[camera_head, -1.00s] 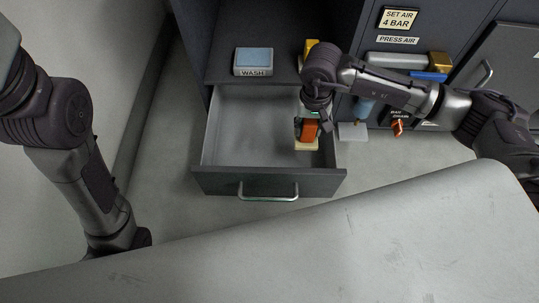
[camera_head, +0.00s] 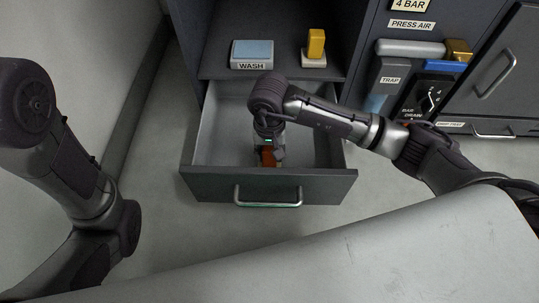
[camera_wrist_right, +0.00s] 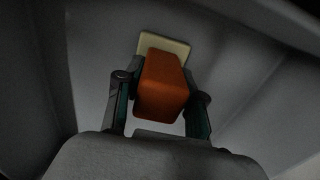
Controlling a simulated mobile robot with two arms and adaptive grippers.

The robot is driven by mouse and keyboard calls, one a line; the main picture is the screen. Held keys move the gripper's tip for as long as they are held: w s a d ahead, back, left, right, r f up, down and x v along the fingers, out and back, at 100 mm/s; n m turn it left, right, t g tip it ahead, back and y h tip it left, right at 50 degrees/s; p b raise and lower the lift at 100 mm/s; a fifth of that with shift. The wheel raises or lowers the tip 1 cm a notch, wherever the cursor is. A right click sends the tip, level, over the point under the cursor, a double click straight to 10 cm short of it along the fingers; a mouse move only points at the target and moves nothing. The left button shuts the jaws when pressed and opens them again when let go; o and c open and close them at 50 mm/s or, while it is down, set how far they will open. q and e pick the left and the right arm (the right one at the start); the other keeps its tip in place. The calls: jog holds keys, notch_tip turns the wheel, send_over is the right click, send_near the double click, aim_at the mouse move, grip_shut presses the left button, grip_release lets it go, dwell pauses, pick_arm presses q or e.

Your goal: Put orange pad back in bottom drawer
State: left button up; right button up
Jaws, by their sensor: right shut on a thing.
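The orange pad (camera_wrist_right: 163,85) is a small orange block on a pale base (camera_wrist_right: 176,47), seen large in the right wrist view. My right gripper (camera_wrist_right: 160,98) is shut on the orange block, one finger on each side. In the head view the pad (camera_head: 267,157) shows below my right gripper (camera_head: 268,150), inside the open bottom drawer (camera_head: 222,150). The drawer is pulled out, with its handle at the front. Whether the pad touches the drawer floor cannot be told. My left arm is at the left edge of the head view; its fingers are not visible.
A shelf above the drawer holds a blue-topped WASH block (camera_head: 252,54) and a yellow block on a pale base (camera_head: 315,46). To the right are a TRAP unit (camera_head: 389,82) and a DRAIN dial (camera_head: 430,98). A grey worktop (camera_head: 330,250) fills the foreground.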

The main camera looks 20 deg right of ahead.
jog(key=shift+r, duration=0.15)
jog(key=o, duration=1.2)
